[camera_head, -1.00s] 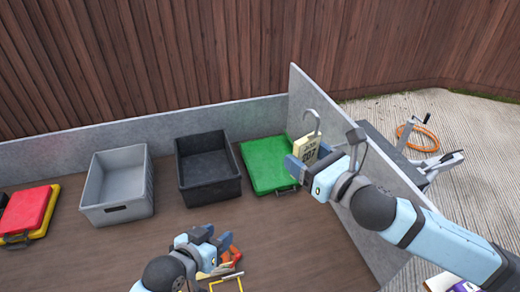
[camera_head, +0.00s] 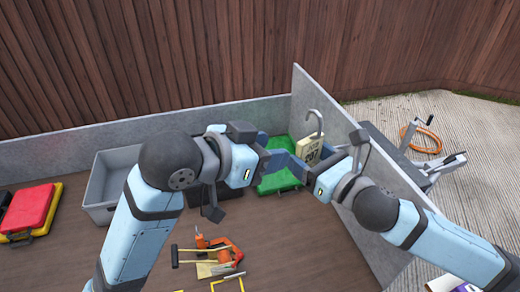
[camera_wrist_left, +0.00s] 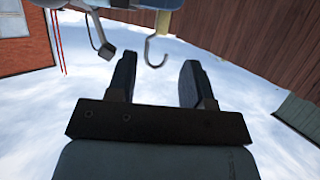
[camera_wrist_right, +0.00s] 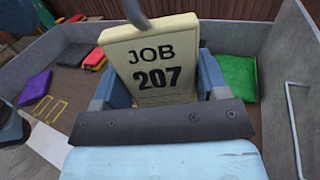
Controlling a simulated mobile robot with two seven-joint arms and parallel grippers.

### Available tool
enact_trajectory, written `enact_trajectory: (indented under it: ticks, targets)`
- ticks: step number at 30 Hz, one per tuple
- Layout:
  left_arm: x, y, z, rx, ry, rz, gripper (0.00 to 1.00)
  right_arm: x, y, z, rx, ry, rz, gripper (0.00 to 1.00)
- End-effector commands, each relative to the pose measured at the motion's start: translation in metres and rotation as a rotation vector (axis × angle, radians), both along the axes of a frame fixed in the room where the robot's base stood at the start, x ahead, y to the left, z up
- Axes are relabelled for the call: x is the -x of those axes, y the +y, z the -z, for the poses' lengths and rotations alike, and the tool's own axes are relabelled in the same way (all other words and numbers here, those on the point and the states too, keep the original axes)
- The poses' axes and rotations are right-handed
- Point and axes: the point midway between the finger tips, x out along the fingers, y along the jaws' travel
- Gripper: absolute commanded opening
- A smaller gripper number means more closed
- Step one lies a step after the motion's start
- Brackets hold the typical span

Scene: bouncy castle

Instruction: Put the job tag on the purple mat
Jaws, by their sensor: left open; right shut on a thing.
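The job tag (camera_head: 310,149) is a cream block marked JOB 207 with a grey hook on top. My right gripper (camera_head: 306,168) is shut on its lower part and holds it up near the right panel; the right wrist view shows the tag (camera_wrist_right: 160,52) face on. My left gripper (camera_head: 284,158) is open and empty, close beside the tag and right gripper. In the left wrist view the tag's hook (camera_wrist_left: 157,48) shows just past the open fingers (camera_wrist_left: 157,75). The purple mat (camera_wrist_right: 36,88) lies flat at left in the right wrist view; I cannot make it out on the table in the head view.
A green case (camera_head: 278,180) lies below the grippers. Red and yellow cases (camera_head: 30,212) lie far left. Tools (camera_head: 218,256) lie at front centre. A grey panel (camera_head: 335,125) bounds the right.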

Motion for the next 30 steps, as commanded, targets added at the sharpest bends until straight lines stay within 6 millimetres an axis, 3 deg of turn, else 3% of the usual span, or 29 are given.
enact_trajectory:
  ticks: [15,30]
  targets:
    - [-0.053,-0.065,0.035,0.001,0.001,-0.001,0.47,0.0,0.0,0.0,0.0,0.0,0.0,0.45]
    - [-0.062,-0.076,0.041,0.001,0.0,-0.001,0.47,0.0,0.0,0.0,0.0,0.0,0.0,0.45]
